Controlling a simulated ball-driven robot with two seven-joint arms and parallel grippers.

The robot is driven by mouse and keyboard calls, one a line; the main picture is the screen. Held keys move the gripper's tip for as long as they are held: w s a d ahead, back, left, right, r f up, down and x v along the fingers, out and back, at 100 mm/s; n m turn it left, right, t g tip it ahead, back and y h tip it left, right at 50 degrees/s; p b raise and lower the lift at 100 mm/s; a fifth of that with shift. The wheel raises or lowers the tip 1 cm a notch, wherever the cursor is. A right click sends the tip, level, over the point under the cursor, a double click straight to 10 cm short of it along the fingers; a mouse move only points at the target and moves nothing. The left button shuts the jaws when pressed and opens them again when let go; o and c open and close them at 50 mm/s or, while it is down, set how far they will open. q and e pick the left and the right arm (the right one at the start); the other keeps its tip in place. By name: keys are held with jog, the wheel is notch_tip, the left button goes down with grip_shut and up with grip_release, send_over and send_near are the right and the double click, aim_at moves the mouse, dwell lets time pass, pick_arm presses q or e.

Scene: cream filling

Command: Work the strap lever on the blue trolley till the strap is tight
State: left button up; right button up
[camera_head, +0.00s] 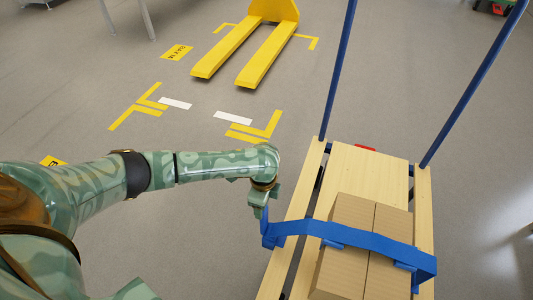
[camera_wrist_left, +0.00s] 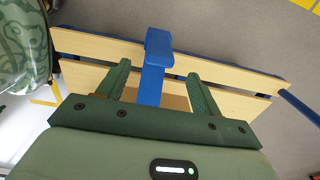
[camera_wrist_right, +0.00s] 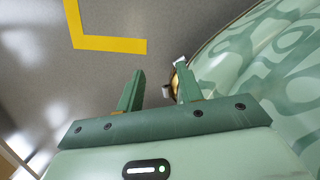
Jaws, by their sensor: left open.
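The blue trolley has a pale slatted wooden deck (camera_head: 350,165) and blue posts. A blue strap (camera_head: 345,236) runs across the cardboard boxes (camera_head: 345,270) on the deck. The blue strap lever (camera_wrist_left: 155,72) stands at the deck's left side in the head view, where my gripper partly hides it. My left gripper (camera_head: 260,205) is at that side. In the left wrist view its open fingers (camera_wrist_left: 160,85) stand on either side of the lever, with gaps to both. My right gripper (camera_wrist_right: 157,88) is open and empty, seen only in its own wrist view over the floor.
A yellow pallet jack (camera_head: 245,50) stands on the floor at the back. Yellow and white floor markings (camera_head: 232,118) lie left of the trolley. A blue post (camera_head: 475,80) rises at its right. The grey floor between is clear.

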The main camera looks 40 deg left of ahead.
aim_at(264, 220)
pick_arm(q)
notch_tip(264, 220, down, 6)
jog(key=b, duration=0.3)
jog(key=shift+r, duration=0.2)
jog(key=shift+f, duration=0.1)
pick_arm(e)
jog(key=w+r, duration=0.4)
jog(key=w, duration=0.2)
jog(key=w+r+n+t+h, duration=0.1)
jog(key=w+r, duration=0.2)
jog(key=w, duration=0.3)
jog(key=shift+w+d+r+t, duration=0.25)
jog(key=shift+w+r+t, duration=0.05)
jog(key=shift+w+r, duration=0.1)
